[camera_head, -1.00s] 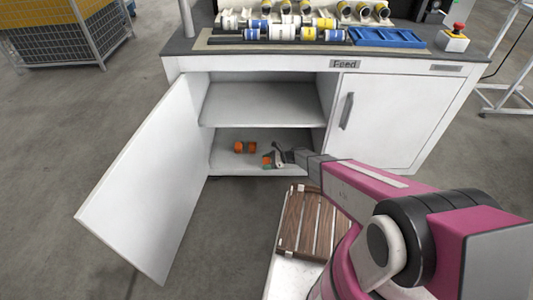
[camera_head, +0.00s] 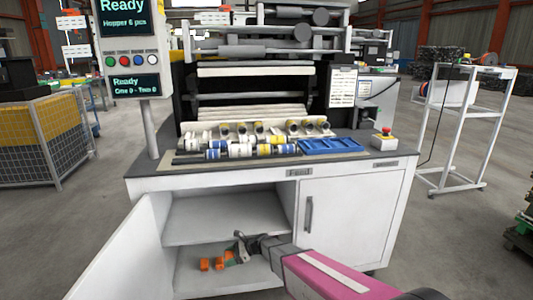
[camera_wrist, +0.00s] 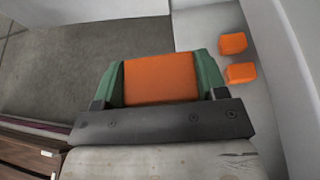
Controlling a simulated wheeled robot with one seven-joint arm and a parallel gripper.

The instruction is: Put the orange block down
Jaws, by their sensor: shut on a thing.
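An orange block (camera_wrist: 161,79) sits between the green-faced fingers of my gripper (camera_wrist: 160,84), which is shut on it. In the head view my gripper (camera_head: 235,256) reaches into the open lower compartment of the white cabinet, and the held orange block (camera_head: 229,256) shows small there. Two other orange blocks (camera_head: 204,264) (camera_head: 219,262) rest on the compartment's bottom, just left of my gripper. In the wrist view these two blocks (camera_wrist: 233,43) (camera_wrist: 242,72) lie to the right on the pale surface, apart from the held one. Contact beneath the held block cannot be told.
A shelf (camera_head: 225,218) spans the cabinet above my gripper. The open door (camera_head: 122,255) stands at the left, and a closed door (camera_head: 345,220) is at the right. Rollers and a blue tray (camera_head: 328,146) lie on the countertop. Grey floor (camera_wrist: 100,55) shows beyond the held block.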

